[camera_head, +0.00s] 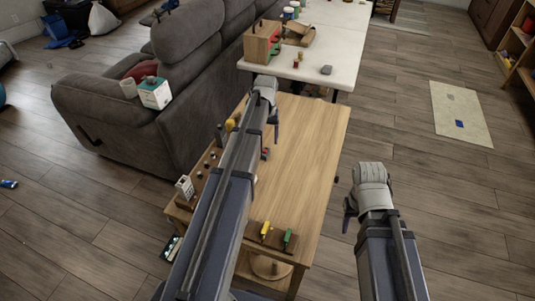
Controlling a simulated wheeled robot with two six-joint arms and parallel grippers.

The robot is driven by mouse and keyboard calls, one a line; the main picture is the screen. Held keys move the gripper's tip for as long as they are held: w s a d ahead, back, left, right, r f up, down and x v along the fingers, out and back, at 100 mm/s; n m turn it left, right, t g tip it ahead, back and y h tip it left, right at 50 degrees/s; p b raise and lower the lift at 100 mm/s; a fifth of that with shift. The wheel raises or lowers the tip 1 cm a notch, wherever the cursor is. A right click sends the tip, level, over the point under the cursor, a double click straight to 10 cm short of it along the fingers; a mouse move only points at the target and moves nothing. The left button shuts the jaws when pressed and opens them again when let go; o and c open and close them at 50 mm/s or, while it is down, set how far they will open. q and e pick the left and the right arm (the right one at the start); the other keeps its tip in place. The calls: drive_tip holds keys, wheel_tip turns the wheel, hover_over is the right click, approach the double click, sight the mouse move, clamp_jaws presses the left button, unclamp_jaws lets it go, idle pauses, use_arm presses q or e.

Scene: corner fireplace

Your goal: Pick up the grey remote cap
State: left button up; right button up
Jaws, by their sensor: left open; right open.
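I cannot pick out the grey remote cap with certainty. A small grey object (326,70) lies on the white table (345,45) near its front edge, but it is too small to identify. My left gripper (274,118) is open over the far part of the wooden table (305,150), with its arm crossing that table. My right gripper (348,213) is open over the floor, just right of the wooden table. Neither gripper visibly holds anything. My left arm hides part of the wooden table's left side.
Yellow and green small items (288,237) lie at the wooden table's near edge. A white box (184,187) stands at its left edge. A grey sofa (190,70) stands left, with a white-green box (154,93) on its arm. Floor is open right, around a beige mat (460,115).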

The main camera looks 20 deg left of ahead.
sight(264, 151)
use_arm(q)
wheel_tip(264, 151, down, 2)
drive_tip(key=shift+f+b, duration=0.25)
drive_tip(key=shift+b, duration=0.85)
drive_tip(key=shift+f, duration=0.1)
drive_tip(key=f+b, duration=0.5)
drive_tip(key=shift+s+a+f, duration=0.1)
drive_tip(key=shift+s+a, duration=0.05)
drive_tip(key=shift+a, duration=0.2)
drive_tip(key=shift+c, duration=0.4)
clamp_jaws()
